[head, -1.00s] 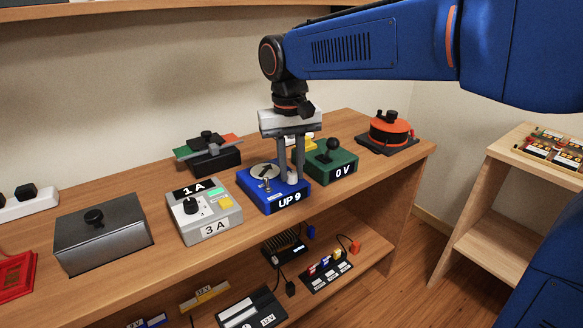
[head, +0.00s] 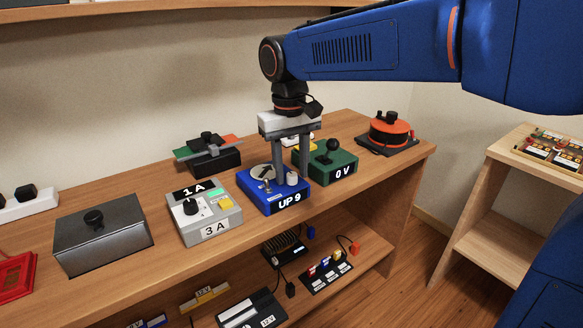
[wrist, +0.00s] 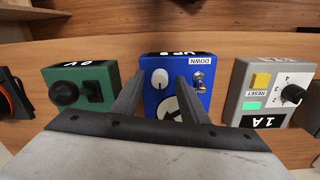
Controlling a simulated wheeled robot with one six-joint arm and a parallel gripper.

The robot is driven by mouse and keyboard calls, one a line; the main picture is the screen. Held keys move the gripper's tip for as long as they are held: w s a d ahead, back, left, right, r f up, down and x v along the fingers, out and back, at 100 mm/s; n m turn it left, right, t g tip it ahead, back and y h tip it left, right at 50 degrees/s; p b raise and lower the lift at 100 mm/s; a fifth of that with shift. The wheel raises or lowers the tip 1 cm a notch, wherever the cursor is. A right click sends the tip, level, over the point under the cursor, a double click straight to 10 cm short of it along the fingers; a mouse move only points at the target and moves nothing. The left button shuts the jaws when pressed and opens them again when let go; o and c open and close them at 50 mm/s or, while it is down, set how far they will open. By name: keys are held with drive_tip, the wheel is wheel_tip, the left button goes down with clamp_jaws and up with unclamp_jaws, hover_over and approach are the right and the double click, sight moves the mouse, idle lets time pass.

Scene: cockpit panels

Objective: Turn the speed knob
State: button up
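The blue box (head: 267,203) reads "UP 9" on its front. On its top are a white round knob (head: 292,178), a small metal toggle switch and a dial with a black arrow (head: 263,172). The knob (wrist: 160,78), the toggle (wrist: 199,80) by a "DOWN" label and part of the dial (wrist: 172,104) show in the wrist view. My gripper (head: 291,177) points down over the box, open, with nothing held. In the wrist view its fingers stand on either side of the knob, with a gap. I cannot tell exactly how high the fingertips are.
A green box (head: 328,168) reading "0 V" with a black ball lever stands close on the right. A grey box (head: 205,218) with a black knob and "1 A", "3 A" labels stands on the left. An orange round device (head: 390,133) is farther right.

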sight(290, 175)
drive_tip(key=shift+r, duration=0.1)
wheel_tip(290, 175, up, 17)
drive_tip(key=shift+s+a, duration=0.15)
drive_tip(key=shift+a, duration=0.15)
drive_tip(key=shift+r, duration=0.1)
idle(0.4)
drive_tip(key=s+d+f+m+t, duration=0.1)
drive_tip(key=s+d+f, duration=0.25)
drive_tip(key=d, duration=0.65)
drive_tip(key=s+d+f+m+t, duration=0.1)
drive_tip(key=s+d+f+m, duration=0.1)
drive_tip(key=s+d+f, duration=0.6)
drive_tip(key=s+d+f+m+t, duration=0.1)
drive_tip(key=s+d+f+t, duration=0.1)
drive_tip(key=s+d+f, duration=0.7)
wheel_tip(290, 175, down, 7)
drive_tip(key=shift+s+d+r+m+t, duration=0.1)
drive_tip(key=shift+s+d+m+t, duration=0.2)
drive_tip(key=shift+d, duration=0.4)
drive_tip(key=shift+w, duration=0.1)
